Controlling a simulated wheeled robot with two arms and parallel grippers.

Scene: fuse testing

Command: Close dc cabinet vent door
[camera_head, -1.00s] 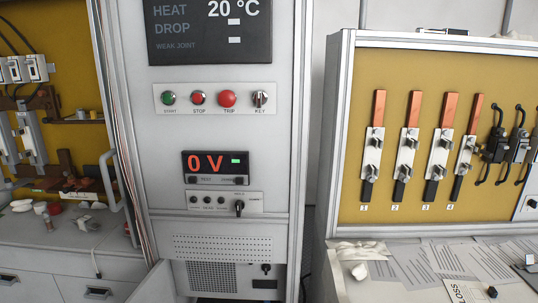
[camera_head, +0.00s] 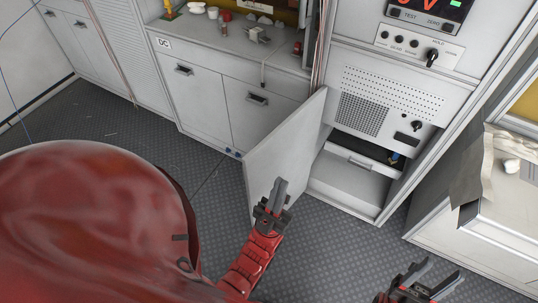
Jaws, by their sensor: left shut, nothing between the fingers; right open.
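A plain light grey door (camera_head: 283,143) stands swung open, out from the lower part of the tall cabinet (camera_head: 388,55). The cabinet's lower opening (camera_head: 350,188) shows to the right of the door. My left gripper (camera_head: 278,188) is shut and empty. It overlaps the lower right part of the door in the picture; I cannot tell whether it touches. My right gripper (camera_head: 432,272) is open and empty at the bottom right, in front of the cabinet and apart from the door.
A perforated vent panel (camera_head: 362,115) sits above the opening. A bench with drawers (camera_head: 200,95) and a "DC" label stands to the left of the door. A white bench (camera_head: 490,215) stands at the right. Dark patterned floor (camera_head: 330,245) is free in front.

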